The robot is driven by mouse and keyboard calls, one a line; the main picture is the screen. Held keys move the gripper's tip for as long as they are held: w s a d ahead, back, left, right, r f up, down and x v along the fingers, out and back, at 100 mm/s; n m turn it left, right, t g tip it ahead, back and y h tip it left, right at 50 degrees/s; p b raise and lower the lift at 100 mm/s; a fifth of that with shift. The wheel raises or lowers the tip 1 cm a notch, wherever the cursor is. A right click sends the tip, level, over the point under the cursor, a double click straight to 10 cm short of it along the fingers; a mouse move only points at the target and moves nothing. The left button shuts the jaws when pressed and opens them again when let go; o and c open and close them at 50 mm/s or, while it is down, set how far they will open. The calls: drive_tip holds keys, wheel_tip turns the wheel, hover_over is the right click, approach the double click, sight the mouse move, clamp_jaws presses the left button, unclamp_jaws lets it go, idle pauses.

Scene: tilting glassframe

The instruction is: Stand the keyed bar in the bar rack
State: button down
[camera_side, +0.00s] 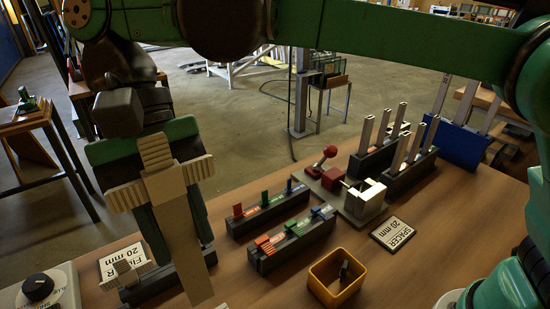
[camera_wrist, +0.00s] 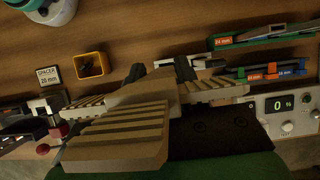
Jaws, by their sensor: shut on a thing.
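My gripper (camera_side: 183,245) hangs at the left in the side view. Its dark green fingers are shut on a long beige bar with ribbed cross arms, which I take as the keyed bar (camera_side: 180,225). The bar points downward, slightly tilted, and its lower end hangs in front of the table. The wrist view shows its ribbed arms (camera_wrist: 115,140) close up, with my gripper (camera_wrist: 160,70) around it. Dark slotted racks (camera_side: 410,173) with pale upright bars stand at the right, well away from my gripper; which one is the bar rack I cannot tell.
Two block rows (camera_side: 290,250) with coloured tabs stand mid-table. A yellow bin (camera_side: 325,290), a spacer sign (camera_side: 392,233), a clamp device (camera_side: 360,200) and a blue rack (camera_side: 462,148) lie to the right. A dial box (camera_side: 40,292) is front left. Bare wood shows between them.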

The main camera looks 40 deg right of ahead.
sight(191, 267)
drive_tip(key=shift+f, duration=0.1)
drive_tip(key=shift+f, duration=2.75)
drive_tip(key=shift+f, duration=3.05)
drive_tip(key=shift+c, duration=2.2)
unclamp_jaws()
drive_tip(key=v, duration=0.8)
drive_tip(key=shift+d, duration=0.1)
